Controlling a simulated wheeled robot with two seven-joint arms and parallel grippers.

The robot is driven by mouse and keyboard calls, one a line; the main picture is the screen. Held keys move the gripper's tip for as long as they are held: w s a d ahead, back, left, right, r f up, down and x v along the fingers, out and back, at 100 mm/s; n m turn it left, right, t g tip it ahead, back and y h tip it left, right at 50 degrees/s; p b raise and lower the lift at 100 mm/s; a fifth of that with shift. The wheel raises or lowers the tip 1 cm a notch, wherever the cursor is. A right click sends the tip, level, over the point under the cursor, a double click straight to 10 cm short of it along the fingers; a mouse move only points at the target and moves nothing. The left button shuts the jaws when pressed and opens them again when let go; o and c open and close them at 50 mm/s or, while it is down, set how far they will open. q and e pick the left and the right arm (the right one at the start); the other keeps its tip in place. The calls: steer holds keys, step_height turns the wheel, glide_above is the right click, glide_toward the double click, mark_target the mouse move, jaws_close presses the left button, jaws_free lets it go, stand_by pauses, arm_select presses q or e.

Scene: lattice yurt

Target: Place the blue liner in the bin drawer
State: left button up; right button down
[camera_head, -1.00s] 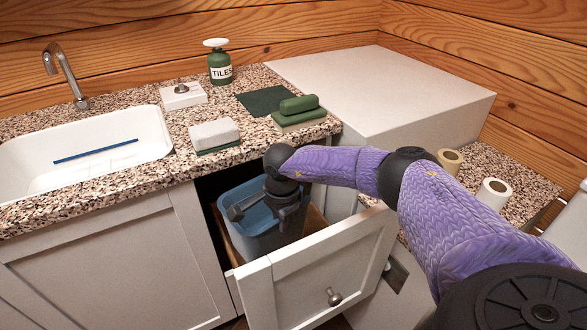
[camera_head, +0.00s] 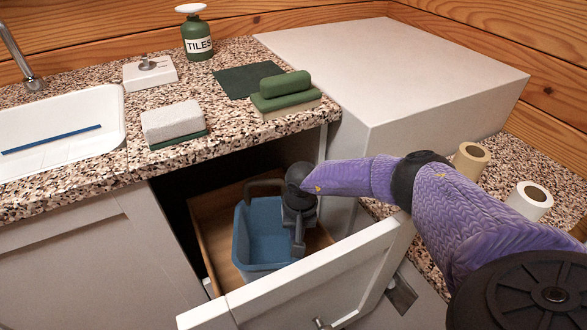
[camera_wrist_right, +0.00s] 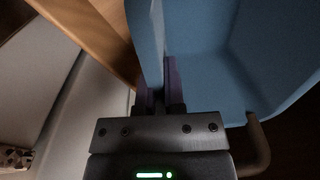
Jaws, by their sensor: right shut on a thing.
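The blue liner (camera_head: 262,238) is an open tub with a dark handle (camera_head: 263,183). It is inside the pulled-out bin drawer (camera_head: 206,222), which has a wooden inside and a pale panelled front. My right gripper (camera_head: 299,240) reaches down from above and is shut on the liner's wall at its right side. In the right wrist view the fingers (camera_wrist_right: 162,92) pinch the blue wall (camera_wrist_right: 148,40), with the tub's inside to the right. The liner's bottom is hidden, so I cannot tell whether it rests on the drawer floor. My left gripper is out of view.
The speckled counter (camera_head: 225,133) overhangs the drawer's back. On it are a white sponge block (camera_head: 172,121), green blocks (camera_head: 285,92) and a green bottle (camera_head: 197,38). A white box (camera_head: 400,75) stands to the right, near two rolls (camera_head: 529,200).

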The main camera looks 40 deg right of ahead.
steer(key=shift+f, duration=0.1)
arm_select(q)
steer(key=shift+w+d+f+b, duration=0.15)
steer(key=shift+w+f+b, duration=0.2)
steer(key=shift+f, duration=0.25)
arm_select(e)
steer(key=shift+f, duration=0.6)
steer(key=c, duration=0.7)
jaws_free()
steer(key=shift+c, duration=0.2)
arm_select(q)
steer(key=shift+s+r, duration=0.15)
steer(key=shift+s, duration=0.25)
arm_select(e)
steer(key=shift+r, duration=0.2)
arm_select(q)
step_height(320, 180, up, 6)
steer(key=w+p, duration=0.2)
steer(key=p, duration=0.5)
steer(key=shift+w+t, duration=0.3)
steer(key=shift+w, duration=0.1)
arm_select(e)
step_height(320, 180, up, 13)
steer(key=shift+s+d, duration=0.15)
steer(key=shift+d, duration=0.15)
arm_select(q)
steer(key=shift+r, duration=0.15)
